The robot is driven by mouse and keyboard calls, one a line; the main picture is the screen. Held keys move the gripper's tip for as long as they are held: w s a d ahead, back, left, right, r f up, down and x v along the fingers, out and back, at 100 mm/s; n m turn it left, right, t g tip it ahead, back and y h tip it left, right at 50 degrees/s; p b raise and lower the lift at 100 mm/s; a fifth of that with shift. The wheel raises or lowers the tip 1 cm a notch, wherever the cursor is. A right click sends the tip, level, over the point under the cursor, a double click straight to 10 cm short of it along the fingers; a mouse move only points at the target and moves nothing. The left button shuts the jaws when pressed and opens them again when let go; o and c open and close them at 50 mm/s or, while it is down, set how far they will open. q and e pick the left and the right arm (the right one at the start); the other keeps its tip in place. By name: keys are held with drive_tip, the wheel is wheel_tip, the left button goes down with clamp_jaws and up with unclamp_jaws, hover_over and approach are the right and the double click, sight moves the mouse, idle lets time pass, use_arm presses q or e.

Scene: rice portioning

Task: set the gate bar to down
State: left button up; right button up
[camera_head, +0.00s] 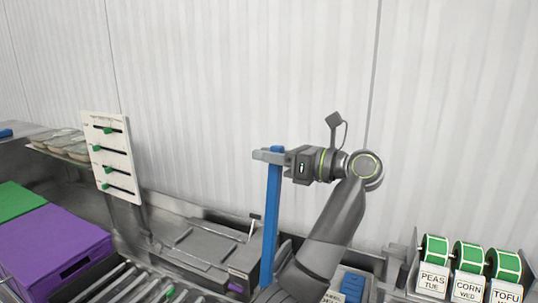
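A long blue bar (271,225) stands almost upright in the middle of the head view, and I take it to be the gate bar. Its lower end is partly hidden behind my dark arm.
A white panel (108,155) with green sliders stands at the left. A purple crate (50,245) and a green one (18,200) are at the lower left. Rollers (120,283) run along the front. Green label rolls (468,256) stand at the right. A ribbed wall closes the back.

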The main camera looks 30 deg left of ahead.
use_arm(q)
clamp_jaws()
drive_tip(key=shift+s, duration=0.1)
